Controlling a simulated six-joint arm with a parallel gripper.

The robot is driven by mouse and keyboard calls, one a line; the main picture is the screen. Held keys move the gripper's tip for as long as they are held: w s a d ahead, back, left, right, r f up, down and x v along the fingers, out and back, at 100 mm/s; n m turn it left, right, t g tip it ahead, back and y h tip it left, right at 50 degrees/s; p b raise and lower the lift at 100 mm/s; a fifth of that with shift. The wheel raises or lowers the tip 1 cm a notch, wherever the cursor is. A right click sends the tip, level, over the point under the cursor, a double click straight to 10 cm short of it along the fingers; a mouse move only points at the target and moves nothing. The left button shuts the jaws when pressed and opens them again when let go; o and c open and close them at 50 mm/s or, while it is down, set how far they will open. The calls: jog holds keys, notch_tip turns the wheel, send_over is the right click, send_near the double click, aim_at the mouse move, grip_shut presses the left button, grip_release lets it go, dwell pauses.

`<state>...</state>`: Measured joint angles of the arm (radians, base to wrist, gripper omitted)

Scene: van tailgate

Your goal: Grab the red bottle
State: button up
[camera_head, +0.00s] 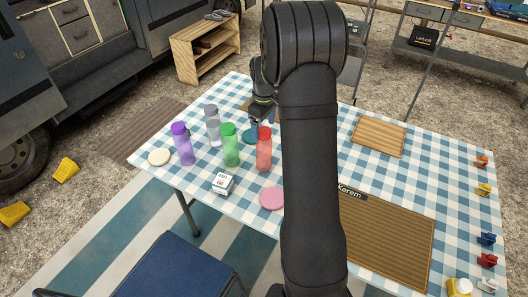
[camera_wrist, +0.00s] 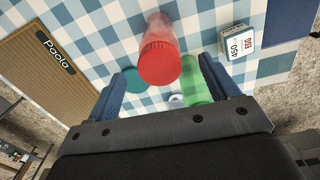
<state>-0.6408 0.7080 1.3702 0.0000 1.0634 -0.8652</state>
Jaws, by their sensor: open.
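The red bottle (camera_head: 264,149) stands upright on the checkered table, left of my arm in the head view. In the wrist view the red bottle (camera_wrist: 160,58) shows its cap large, between and beyond the fingertips. My gripper (camera_wrist: 166,82) is open, with a blue finger on each side; nothing is visibly held.
A purple bottle (camera_head: 183,144) and a clear grey bottle (camera_head: 212,126) stand further left. A small white box (camera_head: 223,184), a pink disc (camera_head: 272,198) and a cream disc (camera_head: 159,156) lie nearby. A brown mat (camera_head: 385,240) covers the near right.

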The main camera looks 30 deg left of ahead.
aim_at(264, 150)
notch_tip(264, 150, down, 6)
jog(key=shift+r, duration=0.25)
jog(key=c, duration=1.3)
jog(key=shift+c, duration=0.2)
